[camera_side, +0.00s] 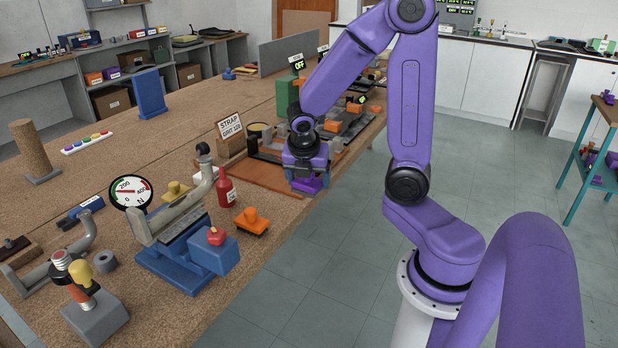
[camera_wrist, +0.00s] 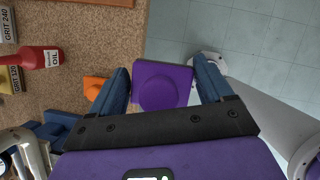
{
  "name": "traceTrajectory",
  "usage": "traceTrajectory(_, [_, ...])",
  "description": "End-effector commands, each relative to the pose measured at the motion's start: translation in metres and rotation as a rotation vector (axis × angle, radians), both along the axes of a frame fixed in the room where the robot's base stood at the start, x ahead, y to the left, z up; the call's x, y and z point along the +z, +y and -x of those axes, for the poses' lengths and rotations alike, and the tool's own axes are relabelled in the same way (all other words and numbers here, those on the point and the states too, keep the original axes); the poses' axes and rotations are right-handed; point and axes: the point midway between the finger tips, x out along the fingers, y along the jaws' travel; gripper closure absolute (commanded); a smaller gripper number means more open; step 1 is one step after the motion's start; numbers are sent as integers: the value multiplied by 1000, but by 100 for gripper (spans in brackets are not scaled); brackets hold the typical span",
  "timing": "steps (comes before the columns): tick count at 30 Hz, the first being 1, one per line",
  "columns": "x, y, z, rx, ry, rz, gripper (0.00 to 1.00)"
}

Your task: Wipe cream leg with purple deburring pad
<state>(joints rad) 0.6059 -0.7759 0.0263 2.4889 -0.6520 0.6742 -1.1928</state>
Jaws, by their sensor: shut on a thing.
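My gripper (camera_side: 306,176) is shut on the purple deburring pad (camera_wrist: 162,86), held between the two blue fingers in the wrist view. In the side view the purple pad (camera_side: 307,186) shows under the gripper, above the bench's front edge near the brown board. A pale, cream-grey curved leg (camera_side: 180,217) lies tilted in a blue fixture on the bench, left of and nearer the camera than my gripper. Part of a pale, shiny piece at the fixture (camera_wrist: 25,152) shows at the wrist view's lower left. The pad is apart from the leg.
An orange pad (camera_side: 251,222) and a red oil bottle (camera_side: 225,188) stand between my gripper and the blue fixture (camera_side: 180,262). A yellow pad (camera_side: 176,192) lies behind the leg. A round force gauge (camera_side: 131,192) stands at the fixture. Grey floor (camera_side: 330,260) lies beyond the bench edge.

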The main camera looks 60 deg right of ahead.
Motion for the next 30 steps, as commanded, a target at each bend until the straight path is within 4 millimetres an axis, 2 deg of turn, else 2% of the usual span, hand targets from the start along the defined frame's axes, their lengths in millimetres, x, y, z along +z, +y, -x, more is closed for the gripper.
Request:
traceTrajectory(4, [8,5,-18,35,-4,2,45])
traceTrajectory(8, [23,14,-49,103,-4,7,45])
traceTrajectory(15, [60,38,-114,272,2,10,45])
traceTrajectory(21, [94,61,-161,424,6,6,45])
traceTrajectory(30, [142,95,-213,660,4,0,45])
